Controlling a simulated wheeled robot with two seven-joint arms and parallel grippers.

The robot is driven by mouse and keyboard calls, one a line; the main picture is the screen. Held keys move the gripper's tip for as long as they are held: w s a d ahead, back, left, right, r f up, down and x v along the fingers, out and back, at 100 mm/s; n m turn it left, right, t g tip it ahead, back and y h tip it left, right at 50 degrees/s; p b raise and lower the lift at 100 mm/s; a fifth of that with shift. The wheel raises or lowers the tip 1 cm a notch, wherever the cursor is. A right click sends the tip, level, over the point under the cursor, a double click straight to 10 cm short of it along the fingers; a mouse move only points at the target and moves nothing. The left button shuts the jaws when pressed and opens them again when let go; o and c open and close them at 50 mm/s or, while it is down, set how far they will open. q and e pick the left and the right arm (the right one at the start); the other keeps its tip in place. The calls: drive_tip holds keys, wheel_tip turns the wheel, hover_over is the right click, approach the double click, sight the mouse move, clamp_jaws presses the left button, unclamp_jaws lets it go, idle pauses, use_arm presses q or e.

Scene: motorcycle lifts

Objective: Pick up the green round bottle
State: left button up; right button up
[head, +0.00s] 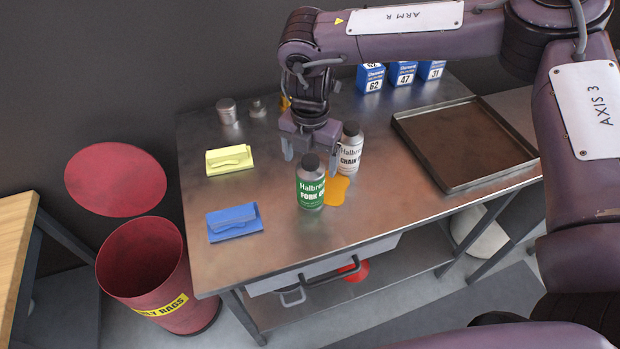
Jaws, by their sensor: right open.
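The green round bottle (310,190) stands upright on the metal workbench (270,245), with a dark cap and a green label. My right gripper (311,164) points down behind and above it, fingers apart, one to each side of the bottle's cap in the picture. I cannot tell whether the fingers touch the bottle, and nothing shows held. A similar bottle with a white label (350,152) stands just behind and to the right, close to the right finger. My left gripper is not in view.
An orange patch (336,190) lies beside the green bottle. A brown tray (400,125) is at right, blue boxes (370,80) behind. A red bin (150,265) stands left of the bench.

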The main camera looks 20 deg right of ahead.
wheel_tip(320, 180, down, 4)
drive_tip(key=shift+f+p, duration=0.1)
drive_tip(key=shift+p, duration=0.5)
drive_tip(key=c, duration=1.3)
